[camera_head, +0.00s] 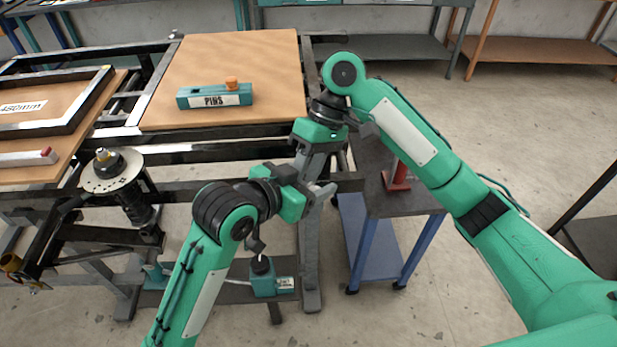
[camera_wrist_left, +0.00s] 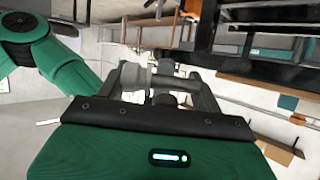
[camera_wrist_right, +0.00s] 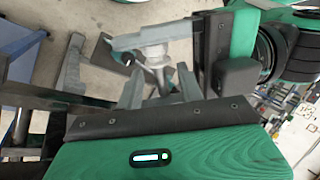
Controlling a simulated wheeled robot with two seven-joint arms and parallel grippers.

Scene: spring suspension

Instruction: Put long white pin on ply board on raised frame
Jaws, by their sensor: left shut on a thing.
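The ply board (camera_head: 225,52) lies flat on the black raised frame (camera_head: 215,130). My left gripper (camera_head: 318,192) is right of the frame's front edge, just below my right gripper (camera_head: 316,150). In the left wrist view, a pale grey-white cylindrical part (camera_wrist_left: 136,76), apparently the pin, lies between my left fingers, which are shut on it. In the right wrist view, the pale part (camera_wrist_right: 154,58) stands between the spread right fingers (camera_wrist_right: 160,90), with a left finger across its top. The right fingers look apart from it. In the head view the pin is hidden by the grippers.
A green box marked PINS (camera_head: 215,96) with an orange knob stands on the board. A second board (camera_head: 30,172) at the left bears a black rectangular frame and a white bar with a red end (camera_head: 25,158). A spring strut (camera_head: 125,185) stands before the frame. A grey-topped cart (camera_head: 400,200) is right.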

